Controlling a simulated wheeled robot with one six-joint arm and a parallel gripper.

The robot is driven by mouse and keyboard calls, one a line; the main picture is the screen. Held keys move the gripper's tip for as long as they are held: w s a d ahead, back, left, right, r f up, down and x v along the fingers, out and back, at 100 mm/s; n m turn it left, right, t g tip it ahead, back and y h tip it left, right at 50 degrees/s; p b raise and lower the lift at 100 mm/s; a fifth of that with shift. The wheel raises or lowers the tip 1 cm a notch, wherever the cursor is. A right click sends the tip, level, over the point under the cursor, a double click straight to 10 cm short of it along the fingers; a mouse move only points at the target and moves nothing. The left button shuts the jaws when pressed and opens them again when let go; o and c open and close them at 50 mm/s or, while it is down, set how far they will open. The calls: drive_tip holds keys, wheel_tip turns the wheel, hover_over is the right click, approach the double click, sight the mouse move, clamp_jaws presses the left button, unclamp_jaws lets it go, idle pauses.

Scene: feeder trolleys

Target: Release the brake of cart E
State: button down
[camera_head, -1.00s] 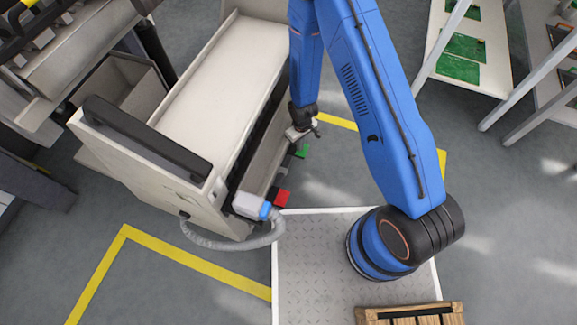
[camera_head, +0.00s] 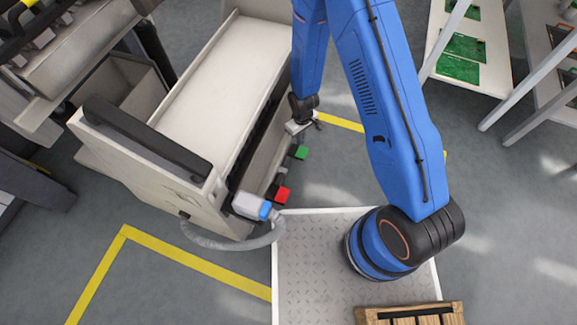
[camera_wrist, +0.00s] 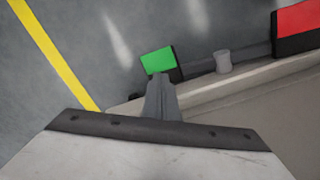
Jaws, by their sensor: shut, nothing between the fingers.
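A cream cart (camera_head: 215,75) with a dark handle stands left of my arm; no letter on it is readable. Low along its right side are a green pedal (camera_head: 301,152) and a red pedal (camera_head: 282,195). My gripper (camera_head: 303,129) is beside the cart, just beyond the green pedal in the head view. In the wrist view, the shut, empty fingers (camera_wrist: 159,80) overlap the near edge of the green pedal (camera_wrist: 157,60); I cannot tell whether they touch it. The red pedal (camera_wrist: 298,25) is at the upper right there, past a grey knob (camera_wrist: 222,61).
A white and blue connector (camera_head: 250,206) with a grey hose hangs at the cart's near corner. Racks with green boards (camera_head: 462,48) stand at the upper right. Yellow floor lines (camera_head: 195,262) surround the bay. Open floor lies right of the pedals.

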drive_tip(key=shift+r, duration=2.55)
drive_tip(key=s+d+r+m+t, duration=0.1)
drive_tip(key=d+r, duration=0.3)
drive_tip(key=r, duration=0.7)
drive_tip(key=d+r+m+t, duration=0.1)
drive_tip(key=d+r, duration=0.3)
drive_tip(key=r, duration=0.6)
drive_tip(key=s+d+r+m, duration=0.15)
drive_tip(key=d+r, duration=0.25)
drive_tip(key=r, duration=0.7)
drive_tip(key=s+d+r+m+t, duration=0.1)
drive_tip(key=s+d+r+m, duration=0.1)
drive_tip(key=s+d+r, duration=0.3)
drive_tip(key=s+d+r+m+t, duration=0.1)
drive_tip(key=s+d+r, duration=0.4)
drive_tip(key=s+r, duration=0.7)
drive_tip(key=s+m, duration=0.1)
drive_tip(key=s, duration=0.4)
drive_tip(key=shift+r+t, duration=0.2)
drive_tip(key=shift+t, duration=0.2)
